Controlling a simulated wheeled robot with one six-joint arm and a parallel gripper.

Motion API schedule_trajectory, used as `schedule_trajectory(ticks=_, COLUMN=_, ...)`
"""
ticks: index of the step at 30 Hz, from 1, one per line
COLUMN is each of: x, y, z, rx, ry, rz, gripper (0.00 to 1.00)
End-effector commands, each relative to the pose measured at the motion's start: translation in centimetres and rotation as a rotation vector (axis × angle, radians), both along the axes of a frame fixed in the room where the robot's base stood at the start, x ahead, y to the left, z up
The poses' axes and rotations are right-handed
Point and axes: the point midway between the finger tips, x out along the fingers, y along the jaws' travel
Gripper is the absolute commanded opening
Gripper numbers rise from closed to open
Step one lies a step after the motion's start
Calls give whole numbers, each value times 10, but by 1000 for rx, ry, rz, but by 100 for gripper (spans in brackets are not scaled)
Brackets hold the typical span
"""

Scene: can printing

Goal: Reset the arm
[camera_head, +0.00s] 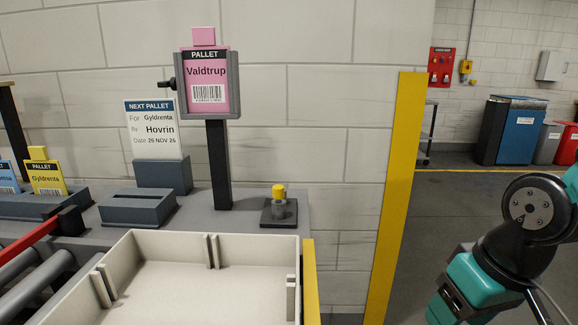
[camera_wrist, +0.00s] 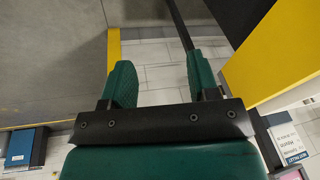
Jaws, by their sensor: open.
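My gripper (camera_wrist: 160,85) shows in the wrist view with its two green fingers spread apart and nothing between them. The wrist view looks past the fingers at the block wall and at yellow edging, and the picture is turned over. In the head view my teal and black arm (camera_head: 485,285) is folded at the lower right, to the right of the yellow post. The gripper's fingers cannot be made out in the head view.
An empty cream tray (camera_head: 200,240) lies at the front. Behind it stand a pink Valdtrup card (camera_head: 207,85) in a holder, a white sign (camera_head: 155,130) and a yellow-topped button (camera_head: 279,200). A yellow post (camera_head: 398,190) rises between tray and arm. The right floor looks clear.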

Motion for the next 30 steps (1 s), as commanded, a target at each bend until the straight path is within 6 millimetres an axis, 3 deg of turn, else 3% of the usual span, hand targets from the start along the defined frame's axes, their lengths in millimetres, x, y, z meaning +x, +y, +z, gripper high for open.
schedule_trajectory(ticks=5, x=-39, y=46, z=27, rx=85, ry=26, rz=218, gripper=55)
schedule_trajectory(ticks=9, x=-82, y=74, z=50, rx=136, ry=52, rz=429, gripper=55)
schedule_trajectory(ticks=10, x=-78, y=72, z=66, rx=134, ry=56, rz=412, gripper=55)
schedule_trajectory(ticks=21, x=-76, y=71, z=159, rx=133, ry=57, rz=401, gripper=55)
schedule_trajectory(ticks=25, x=-76, y=71, z=179, rx=132, ry=57, rz=400, gripper=55)
schedule_trajectory(ticks=30, x=-76, y=71, z=183, rx=132, ry=57, rz=399, gripper=55)
